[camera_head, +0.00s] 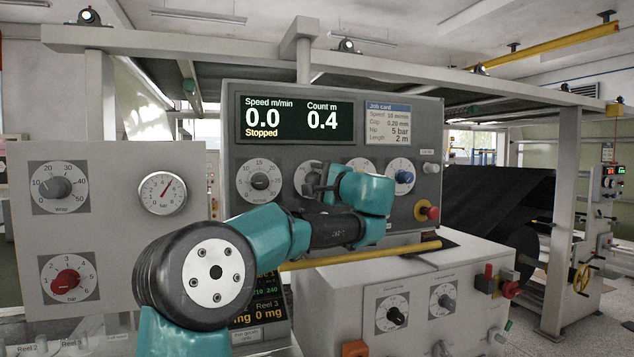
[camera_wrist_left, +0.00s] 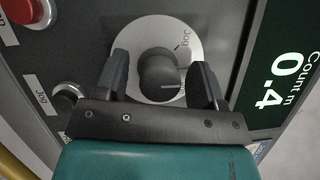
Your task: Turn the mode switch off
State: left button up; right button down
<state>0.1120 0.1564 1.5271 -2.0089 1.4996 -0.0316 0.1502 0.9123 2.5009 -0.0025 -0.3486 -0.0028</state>
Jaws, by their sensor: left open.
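The mode switch (camera_wrist_left: 160,76) is a dark round knob on a pale round dial marked "Jog" in the left wrist view. The line on its face points right in that view, towards another label that is partly hidden. My left gripper (camera_wrist_left: 162,85) is open, with one finger on each side of the knob. I cannot tell whether the fingers touch it. In the head view my left gripper (camera_head: 322,186) is at the grey panel (camera_head: 290,115), below the display, and its arm covers part of the dials there. My right gripper is not in view.
The display (camera_head: 296,119) reads 0.0 m/min, Stopped, and 0.4 m. A speed dial (camera_head: 260,181) is left of my gripper. A yellow bar (camera_head: 360,255) runs below the panel.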

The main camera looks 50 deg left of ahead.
pick_arm(q)
jog(key=shift+d, duration=0.1)
jog(key=d+f, duration=0.1)
jog(key=d, duration=1.6)
jog(key=shift+s+f, duration=0.15)
jog(key=shift+d, duration=0.1)
